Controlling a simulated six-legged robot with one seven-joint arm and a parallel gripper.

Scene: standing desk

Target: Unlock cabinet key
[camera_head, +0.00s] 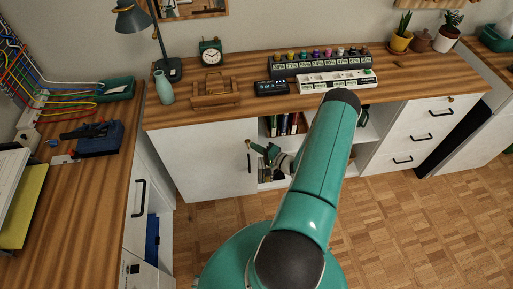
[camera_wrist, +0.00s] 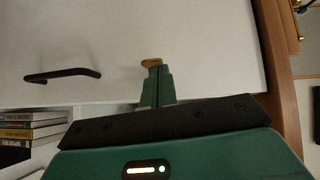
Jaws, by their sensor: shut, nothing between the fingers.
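The white cabinet door (camera_head: 215,160) is under the wooden desktop, and its face fills much of the wrist view (camera_wrist: 200,35). A small brass key or knob (camera_wrist: 152,63) is on the door near its edge. My gripper (camera_wrist: 154,73) is shut and empty, with its green fingertips right at the brass piece; they overlap it in the picture, and I cannot tell whether they touch. In the head view my gripper (camera_head: 254,147) is at the door's upper right. The door's black handle (camera_head: 248,163) is just below, and it shows in the wrist view (camera_wrist: 62,75).
Books (camera_head: 283,124) stand in the open shelf beside the door; they also show in the wrist view (camera_wrist: 30,127). The wooden desktop edge (camera_wrist: 277,70) runs close to my gripper. A drawer unit (camera_head: 412,135) is at the right. The floor (camera_head: 400,220) is clear.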

